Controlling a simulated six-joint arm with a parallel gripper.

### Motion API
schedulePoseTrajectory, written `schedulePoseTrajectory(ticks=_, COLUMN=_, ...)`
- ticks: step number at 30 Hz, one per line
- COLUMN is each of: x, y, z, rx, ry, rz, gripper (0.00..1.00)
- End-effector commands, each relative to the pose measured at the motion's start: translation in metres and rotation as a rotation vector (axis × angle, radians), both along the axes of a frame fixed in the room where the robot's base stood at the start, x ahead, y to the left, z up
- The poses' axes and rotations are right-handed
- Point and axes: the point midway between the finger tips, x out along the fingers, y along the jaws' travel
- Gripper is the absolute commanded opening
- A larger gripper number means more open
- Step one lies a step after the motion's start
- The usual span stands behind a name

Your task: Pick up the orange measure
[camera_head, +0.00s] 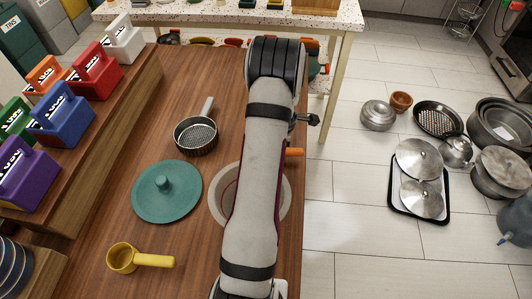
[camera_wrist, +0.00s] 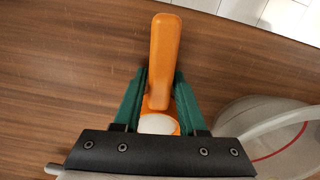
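The orange measure (camera_wrist: 163,60) has a long, flat handle that points up in the wrist view. A pale round patch shows in its cup end, partly hidden by my gripper body. My gripper (camera_wrist: 161,75) has its two green fingers close along both sides of the handle and looks shut on it. Whether the measure is lifted off the wooden table is not clear. In the head view only the handle end of the orange measure (camera_head: 295,152) shows past my arm, and my fingers are hidden there.
A pale bowl with a red line (camera_head: 286,205) lies partly under my arm. A teal lid (camera_head: 150,205), a strainer pan (camera_head: 190,145) and a yellow measure (camera_head: 122,258) lie to the left on the wooden table (camera_head: 100,215).

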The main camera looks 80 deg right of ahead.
Motion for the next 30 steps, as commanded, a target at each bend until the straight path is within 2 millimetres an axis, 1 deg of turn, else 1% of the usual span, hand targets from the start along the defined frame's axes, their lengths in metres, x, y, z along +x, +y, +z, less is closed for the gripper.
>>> schedulePoseTrajectory(ticks=1, x=0.0, y=0.0, z=0.0, rx=0.0, ry=0.0, rz=0.0, gripper=0.3)
schedulePoseTrajectory(ticks=6, x=0.0, y=0.0, z=0.0, rx=0.0, ry=0.0, rz=0.0, gripper=0.0)
schedulePoseTrajectory(ticks=22, x=0.0, y=0.0, z=0.001, rx=-0.001, ry=0.0, rz=0.0, gripper=0.0)
schedulePoseTrajectory(ticks=26, x=0.0, y=0.0, z=0.006, rx=-0.001, ry=0.0, rz=0.0, gripper=0.0)
schedulePoseTrajectory(ticks=30, x=0.0, y=-0.001, z=0.016, rx=-0.002, ry=0.0, rz=0.0, gripper=0.0)
